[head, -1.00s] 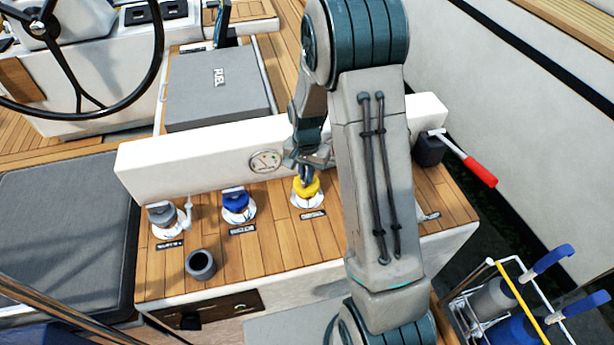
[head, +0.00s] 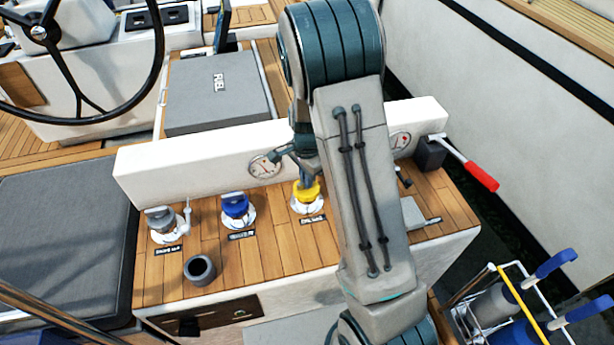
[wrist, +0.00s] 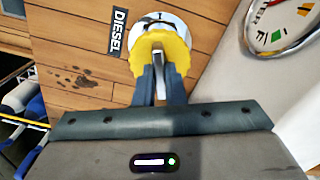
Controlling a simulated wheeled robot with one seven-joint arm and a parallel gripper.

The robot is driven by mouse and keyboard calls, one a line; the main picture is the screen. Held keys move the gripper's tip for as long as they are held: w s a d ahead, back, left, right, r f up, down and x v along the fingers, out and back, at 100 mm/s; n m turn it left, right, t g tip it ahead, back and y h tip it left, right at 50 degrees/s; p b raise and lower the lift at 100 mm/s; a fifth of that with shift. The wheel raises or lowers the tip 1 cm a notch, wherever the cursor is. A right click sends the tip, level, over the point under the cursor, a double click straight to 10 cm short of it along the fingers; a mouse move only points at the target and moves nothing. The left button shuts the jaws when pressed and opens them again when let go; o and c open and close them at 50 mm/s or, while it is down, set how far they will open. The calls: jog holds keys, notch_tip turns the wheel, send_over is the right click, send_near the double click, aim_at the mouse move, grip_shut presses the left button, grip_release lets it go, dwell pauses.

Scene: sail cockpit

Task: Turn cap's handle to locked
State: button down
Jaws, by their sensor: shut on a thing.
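The yellow cap (head: 307,193) sits on a white round deck plate between the blue cap and my arm. Any lock marks on the plate are mostly hidden by the handle and fingers.
A blue cap (head: 235,206) and a grey cap (head: 161,219) stand to the left on the teak deck. A dark cup (head: 200,268) stands in front of them. A white wall with round gauges (head: 265,165) rises behind. A red-handled lever (head: 480,177) is at right.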

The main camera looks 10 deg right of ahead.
dwell(0.3)
jog(key=c, duration=1.5)
grip_release()
notch_tip(320, 180, up, 14)
jog(key=s+r+n+t, duration=0.1)
jog(key=s+r+n, duration=0.2)
jog(key=s+n, duration=0.3)
jog(key=s+r+n+t, duration=0.2)
jog(key=s+n, duration=0.5)
jog(key=s, duration=0.8)
jog(key=shift+s+r+n, duration=0.15)
jog(key=shift+r+n, duration=0.15)
jog(key=shift+r, duration=0.35)
